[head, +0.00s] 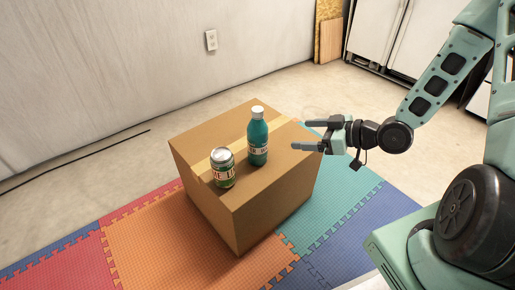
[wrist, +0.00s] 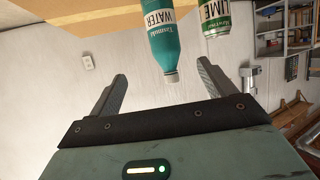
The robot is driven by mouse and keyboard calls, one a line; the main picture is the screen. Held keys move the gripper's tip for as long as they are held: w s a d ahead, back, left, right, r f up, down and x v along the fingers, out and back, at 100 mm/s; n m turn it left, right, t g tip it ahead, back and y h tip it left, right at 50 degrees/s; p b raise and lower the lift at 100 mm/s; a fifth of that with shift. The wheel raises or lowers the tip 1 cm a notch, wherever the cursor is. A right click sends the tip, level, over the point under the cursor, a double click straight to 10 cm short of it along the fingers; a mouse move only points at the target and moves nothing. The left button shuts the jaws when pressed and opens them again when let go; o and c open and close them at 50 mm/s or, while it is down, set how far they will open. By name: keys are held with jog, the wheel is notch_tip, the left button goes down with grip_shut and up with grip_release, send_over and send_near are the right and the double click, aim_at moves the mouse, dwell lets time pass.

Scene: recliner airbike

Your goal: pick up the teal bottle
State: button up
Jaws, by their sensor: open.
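The teal bottle (head: 258,140) has a white cap and a white label and stands upright on a cardboard box (head: 240,215). It also shows in the wrist view (wrist: 164,42), upside down in the picture, ahead of and between the fingers. My gripper (head: 302,135) is to the right of the bottle in the head view, with its fingers pointing left towards it. The gripper is open and empty, apart from the bottle. In the wrist view its two fingers (wrist: 162,82) are spread wide.
A green can (head: 223,168) with a silver top stands on the box, left of and nearer than the bottle; it shows in the wrist view (wrist: 215,18) too. The box stands on colored foam mats (head: 145,230). A bare wall with an outlet (head: 211,40) is behind.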

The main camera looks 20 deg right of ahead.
aim_at(267, 137)
jog(key=b+x, duration=0.2)
jog(key=x, duration=0.3)
jog(key=b+x, duration=0.3)
jog(key=x, duration=0.2)
jog(key=s+f+b+x, duration=0.1)
jog(key=b+x, duration=0.1)
jog(key=x, duration=0.3)
jog(key=shift+a+r+b, duration=0.1)
jog(key=shift+a+b, duration=0.1)
jog(key=shift+b, duration=0.1)
jog(key=shift+w+a, duration=0.4)
jog(key=shift+w, duration=0.15)
jog(key=c, duration=1.2)
jog(key=shift+c, duration=0.2)
